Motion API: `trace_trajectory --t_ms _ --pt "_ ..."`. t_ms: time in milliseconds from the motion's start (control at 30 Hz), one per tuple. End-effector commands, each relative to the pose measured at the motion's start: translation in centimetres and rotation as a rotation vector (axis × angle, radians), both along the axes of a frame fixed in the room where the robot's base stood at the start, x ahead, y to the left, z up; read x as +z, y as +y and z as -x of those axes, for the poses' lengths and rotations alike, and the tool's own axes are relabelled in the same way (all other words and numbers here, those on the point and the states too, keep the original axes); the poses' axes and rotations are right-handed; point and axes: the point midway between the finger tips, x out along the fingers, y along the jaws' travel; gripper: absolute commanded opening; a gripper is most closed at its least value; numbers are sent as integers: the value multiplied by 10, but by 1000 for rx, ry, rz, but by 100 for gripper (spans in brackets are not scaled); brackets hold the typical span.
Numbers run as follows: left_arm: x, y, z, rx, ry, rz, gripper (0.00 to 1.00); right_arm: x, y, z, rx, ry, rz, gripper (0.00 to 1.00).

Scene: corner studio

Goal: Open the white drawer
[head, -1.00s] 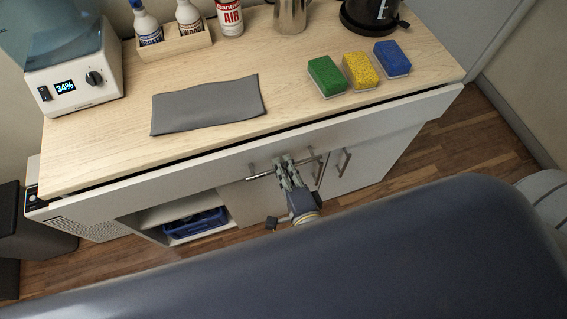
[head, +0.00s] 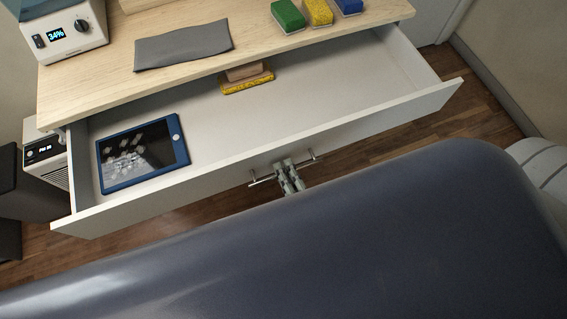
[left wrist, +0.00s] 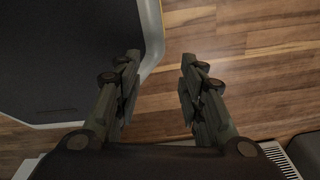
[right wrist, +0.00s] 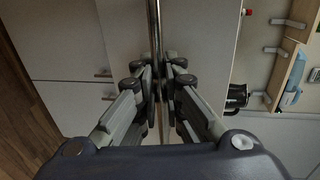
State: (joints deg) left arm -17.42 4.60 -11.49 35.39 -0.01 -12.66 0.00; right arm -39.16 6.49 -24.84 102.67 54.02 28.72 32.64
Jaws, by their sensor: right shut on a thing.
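The white drawer (head: 300,143) is pulled far out from under the wooden counter in the head view, and its inside shows. A blue-framed tablet (head: 143,153) lies in its left part, and a yellow-edged brush or sponge (head: 247,84) lies near the back middle. My right gripper (head: 287,167) is shut on the drawer's metal bar handle (head: 262,180). The handle also runs between the fingers in the right wrist view (right wrist: 154,30). My left gripper (left wrist: 156,65) is open and empty above the wooden floor in the left wrist view; it is not in the head view.
On the counter (head: 90,84) are a grey cloth (head: 183,45), a green sponge (head: 288,15), a yellow sponge (head: 317,11), a blue sponge (head: 348,6) and an appliance with a display (head: 62,36). Wooden floor (head: 483,105) is free at the right.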

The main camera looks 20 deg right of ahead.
Motion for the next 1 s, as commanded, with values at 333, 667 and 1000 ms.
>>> trace_trajectory --t_ms 333,667,1000 --pt "1 -1 -11 0 -16 1 37 -1 0 9 1 2 1 0" --pt "1 0 -9 1 -13 1 37 -1 0 9 1 2 0 18" --pt "1 0 -4 1 -5 -1 37 0 0 9 0 1 0 30"
